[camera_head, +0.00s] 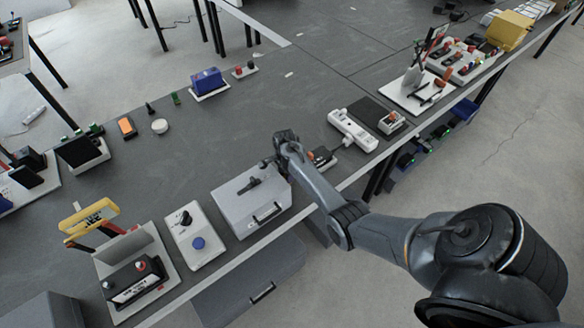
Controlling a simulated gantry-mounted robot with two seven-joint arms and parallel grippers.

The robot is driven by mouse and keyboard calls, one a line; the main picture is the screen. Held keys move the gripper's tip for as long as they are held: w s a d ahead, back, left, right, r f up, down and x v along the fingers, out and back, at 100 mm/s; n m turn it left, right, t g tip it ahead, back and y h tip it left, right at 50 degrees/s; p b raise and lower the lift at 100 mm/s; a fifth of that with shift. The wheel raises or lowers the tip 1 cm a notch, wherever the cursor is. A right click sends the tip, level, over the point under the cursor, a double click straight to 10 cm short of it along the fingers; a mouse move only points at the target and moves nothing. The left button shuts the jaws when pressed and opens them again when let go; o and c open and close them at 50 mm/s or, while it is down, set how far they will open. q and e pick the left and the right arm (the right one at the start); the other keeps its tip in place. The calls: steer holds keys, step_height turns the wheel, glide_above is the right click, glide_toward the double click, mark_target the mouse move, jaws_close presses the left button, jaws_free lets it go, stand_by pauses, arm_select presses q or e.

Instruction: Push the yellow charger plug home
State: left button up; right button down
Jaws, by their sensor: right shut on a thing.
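My right gripper (268,163) is shut over the bench, just behind a grey box (236,206) with a dark handle on top. What it holds is too small and dark to make out, and no yellow shows at its fingertips. I cannot pick out a yellow charger plug for certain. A small black-and-orange device (321,156) sits to the right of the gripper, partly behind my arm. My left gripper is not in view.
A white power strip (353,131) lies right of the gripper. A white panel with a blue button (198,243) stands left of the grey box. A blue bin (208,81) and a yellow bin (508,31) stand farther back. The bench middle is mostly clear.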

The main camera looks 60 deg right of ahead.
steer(key=shift+a, duration=0.1)
steer(key=c, duration=1)
jaws_free()
steer(key=shift+o, duration=1.4)
steer(key=shift+a, duration=0.15)
steer(key=shift+w+r, duration=0.1)
steer(key=shift+r, duration=0.55)
step_height(320, 180, up, 10)
steer(key=p, duration=0.1)
steer(key=shift+f, duration=0.2)
